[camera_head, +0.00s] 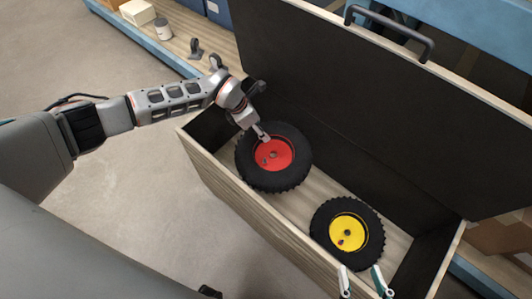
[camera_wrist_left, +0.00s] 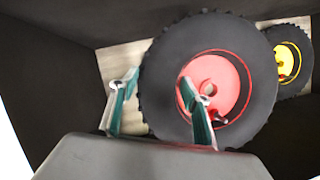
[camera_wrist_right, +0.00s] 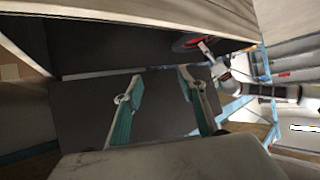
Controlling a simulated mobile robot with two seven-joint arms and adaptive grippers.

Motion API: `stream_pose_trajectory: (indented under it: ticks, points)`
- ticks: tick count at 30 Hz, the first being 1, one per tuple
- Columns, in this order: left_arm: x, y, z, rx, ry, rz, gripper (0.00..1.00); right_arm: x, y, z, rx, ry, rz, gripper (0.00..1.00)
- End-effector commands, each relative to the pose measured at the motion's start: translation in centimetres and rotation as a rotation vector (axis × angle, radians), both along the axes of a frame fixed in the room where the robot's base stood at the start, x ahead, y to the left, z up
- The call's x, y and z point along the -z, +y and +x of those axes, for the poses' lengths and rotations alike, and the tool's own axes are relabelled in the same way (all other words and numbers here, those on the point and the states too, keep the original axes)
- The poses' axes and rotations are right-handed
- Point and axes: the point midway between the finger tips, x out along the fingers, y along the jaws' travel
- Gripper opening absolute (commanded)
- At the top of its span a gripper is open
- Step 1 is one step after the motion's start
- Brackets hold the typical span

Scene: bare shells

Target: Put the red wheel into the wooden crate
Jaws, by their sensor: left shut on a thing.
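The red wheel (camera_head: 273,154), a black tyre with a red hub, is inside the wooden crate (camera_head: 228,187) or just over its floor; I cannot tell if it touches the floor. My left gripper (camera_head: 262,135) is shut on the red wheel's tyre. In the left wrist view the fingers (camera_wrist_left: 160,98) straddle the tyre of the red wheel (camera_wrist_left: 212,85), one over the hub side. A yellow-hubbed wheel (camera_head: 347,228) lies in the crate's near right part. My right gripper (camera_head: 362,282) is open and empty at the crate's near edge; its spread fingers show in the right wrist view (camera_wrist_right: 155,100).
The crate's black-lined lid (camera_head: 340,100) stands open behind, with a dark handle (camera_head: 390,30) above. A blue-edged shelf (camera_head: 160,45) at the back holds a white jar (camera_head: 163,29) and grey castors. Bare floor (camera_head: 130,200) lies left of the crate.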

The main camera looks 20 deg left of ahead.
Motion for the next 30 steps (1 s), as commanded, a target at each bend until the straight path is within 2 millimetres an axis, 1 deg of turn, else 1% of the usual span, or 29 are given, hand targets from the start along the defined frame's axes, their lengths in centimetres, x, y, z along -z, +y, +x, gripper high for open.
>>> stream_pose_trajectory:
  ticks: [1, 5, 6, 10, 12, 14, 19, 21, 23, 27, 30]
  points:
    - [2.6, -0.1, -0.6, 0.0, 0.016, -0.002, 0.06, 0.2, 0.3, 0.2, 0.006, 0.001, 0.02, 0.4]
    - [5.5, -0.2, -0.6, 0.001, 0.015, -0.003, 0.06, -1.1, 1.2, 1.1, 0.028, -0.024, 0.09, 0.4]
    - [6.4, -0.1, -0.6, 0.0, 0.015, -0.003, 0.06, -1.3, 2.0, 1.1, 0.046, -0.021, 0.148, 0.4]
    - [9.0, -0.1, -0.6, 0.001, 0.014, -0.003, 0.06, -0.8, 3.8, 0.3, 0.085, 0.017, 0.276, 0.4]
    - [9.9, -0.1, -0.5, 0.0, 0.011, -0.003, 0.06, -0.7, 4.4, 0.0, 0.102, 0.029, 0.324, 0.4]
    - [10.4, -0.1, -0.3, 0.0, 0.007, -0.002, 0.06, -0.7, 4.8, -0.1, 0.113, 0.036, 0.359, 0.4]
    - [10.7, -0.1, 0.1, 0.0, -0.002, -0.003, 0.06, -0.8, 5.2, -0.1, 0.129, 0.042, 0.402, 0.4]
    - [11.1, -0.1, 0.1, 0.0, -0.001, -0.002, 0.06, -0.7, 5.4, -0.2, 0.136, 0.048, 0.418, 0.4]
    - [11.8, -0.1, -0.1, 0.0, 0.002, -0.002, 0.06, -0.5, 5.6, -0.4, 0.145, 0.057, 0.44, 0.4]
    - [14.3, -0.1, -0.4, 0.0, 0.01, -0.002, 0.06, -0.1, 6.5, -0.8, 0.185, 0.087, 0.529, 0.4]
    - [15.2, -0.2, -0.2, 0.0, 0.006, -0.003, 0.06, -0.3, 7.0, -0.9, 0.212, 0.098, 0.588, 0.4]
